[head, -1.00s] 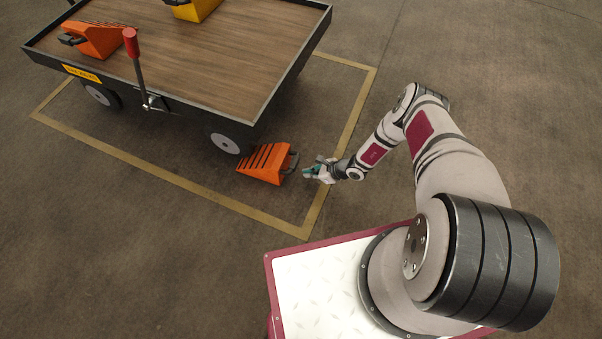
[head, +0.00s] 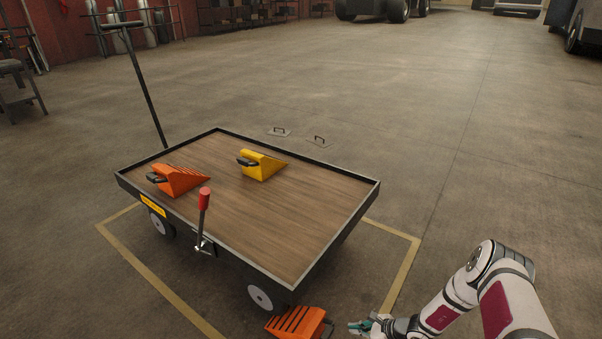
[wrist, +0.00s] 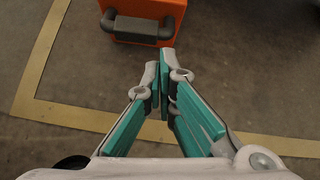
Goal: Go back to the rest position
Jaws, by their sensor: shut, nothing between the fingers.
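My gripper (head: 362,327) is low over the floor at the bottom of the head view, just right of an orange wheel chock (head: 298,322). In the wrist view my gripper (wrist: 163,72) has its teal-padded fingers together with nothing between them. The chock (wrist: 143,12) shows beyond the fingertips, its dark handle (wrist: 143,28) facing me, with a gap of floor between. The chock sits on the floor by the cart's near wheel (head: 260,298); I cannot tell whether they touch.
A flat cart (head: 290,215) carries another orange chock (head: 180,180) and a yellow chock (head: 260,164). A red-handled lever (head: 204,198) stands at its side. Yellow floor lines (head: 402,272) surround the cart. Open floor (head: 480,190) lies to the right.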

